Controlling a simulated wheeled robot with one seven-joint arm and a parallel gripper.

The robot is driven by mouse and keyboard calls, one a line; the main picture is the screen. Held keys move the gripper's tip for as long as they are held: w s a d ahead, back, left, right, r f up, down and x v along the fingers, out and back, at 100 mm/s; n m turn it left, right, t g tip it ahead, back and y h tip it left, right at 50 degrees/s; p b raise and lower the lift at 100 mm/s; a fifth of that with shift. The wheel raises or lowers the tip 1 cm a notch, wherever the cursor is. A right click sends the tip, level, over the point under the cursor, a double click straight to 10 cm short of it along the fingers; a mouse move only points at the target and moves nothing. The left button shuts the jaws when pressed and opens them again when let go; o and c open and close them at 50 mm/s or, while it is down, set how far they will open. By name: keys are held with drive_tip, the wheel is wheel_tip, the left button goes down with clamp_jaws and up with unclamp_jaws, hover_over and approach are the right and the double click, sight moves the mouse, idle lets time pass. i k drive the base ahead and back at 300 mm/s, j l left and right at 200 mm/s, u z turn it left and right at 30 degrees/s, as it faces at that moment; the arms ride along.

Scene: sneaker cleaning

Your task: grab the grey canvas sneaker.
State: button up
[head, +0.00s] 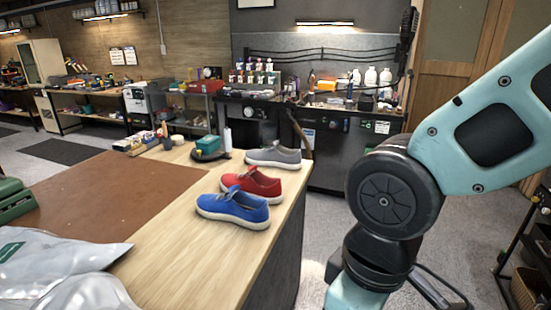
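The grey canvas sneaker (273,155) stands at the far right corner of the wooden table (175,255), sole down, its toe toward the right. A red sneaker (252,184) stands just in front of it, and a blue sneaker (233,207) is nearer still. The three stand in a row along the table's right edge. My arm fills the right side of the head view, over the floor beyond the table edge. My gripper is out of view below the frame.
A teal box (207,146) and a white bottle (227,138) stand left of the grey sneaker. A brown mat (95,200) and plastic bags (50,265) cover the table's left. A dark workbench (340,155) stands behind. A rolling cart (528,250) is at right.

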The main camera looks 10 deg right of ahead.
sight(277, 156)
drive_tip(key=i+l+u, duration=0.15)
drive_tip(key=i+l, duration=0.2)
drive_tip(key=i+l+u, duration=0.15)
drive_tip(key=i+l, duration=0.2)
drive_tip(key=i+l+u, duration=0.15)
drive_tip(key=i+l, duration=0.3)
drive_tip(key=i+l+u, duration=0.2)
drive_tip(key=i+l, duration=0.15)
drive_tip(key=i+l+u, duration=0.15)
drive_tip(key=i+l, duration=0.15)
drive_tip(key=l, duration=0.35)
